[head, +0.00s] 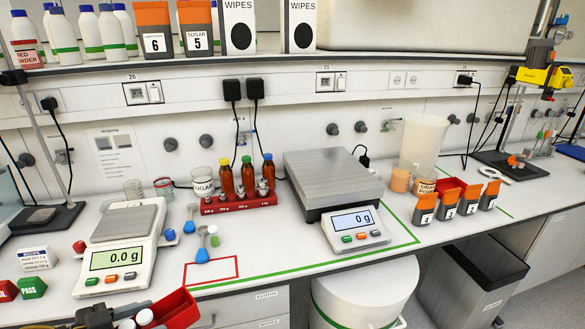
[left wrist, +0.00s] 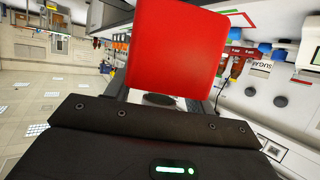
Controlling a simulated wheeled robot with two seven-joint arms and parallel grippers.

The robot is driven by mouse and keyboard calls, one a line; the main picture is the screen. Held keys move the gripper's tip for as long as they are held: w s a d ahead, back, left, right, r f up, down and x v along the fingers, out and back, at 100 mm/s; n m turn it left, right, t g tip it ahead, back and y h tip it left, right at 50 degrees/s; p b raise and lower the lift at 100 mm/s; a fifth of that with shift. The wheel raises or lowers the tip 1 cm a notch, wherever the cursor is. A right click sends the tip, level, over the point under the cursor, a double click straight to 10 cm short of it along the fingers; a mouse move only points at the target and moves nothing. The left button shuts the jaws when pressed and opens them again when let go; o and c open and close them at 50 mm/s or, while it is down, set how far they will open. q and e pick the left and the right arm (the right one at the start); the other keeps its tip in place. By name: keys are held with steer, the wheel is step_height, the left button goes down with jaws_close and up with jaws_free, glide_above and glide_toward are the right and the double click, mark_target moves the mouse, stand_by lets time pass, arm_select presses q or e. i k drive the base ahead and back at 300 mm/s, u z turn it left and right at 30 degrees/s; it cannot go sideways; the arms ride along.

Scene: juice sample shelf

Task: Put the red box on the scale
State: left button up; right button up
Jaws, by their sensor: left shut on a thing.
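The red box (head: 178,307) is at the bottom edge of the head view, in front of the bench. My left gripper (head: 112,318) is shut on it; its fingertips are partly cut off by the frame edge. The box fills the upper middle of the left wrist view (left wrist: 175,48). A large scale (head: 322,172) with a grey metal plate and a display reading 0 stands mid-bench. A smaller scale (head: 122,226) reading 0.0 g stands at left. Both plates are bare. My right gripper is out of view.
Several orange-grey boxes (head: 447,207) stand at right. A white drum (head: 360,297) is below the bench edge.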

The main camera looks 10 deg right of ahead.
mark_target(335, 177)
steer(key=u, duration=0.2)
steer(key=i, duration=0.65)
steer(key=z, duration=1.55)
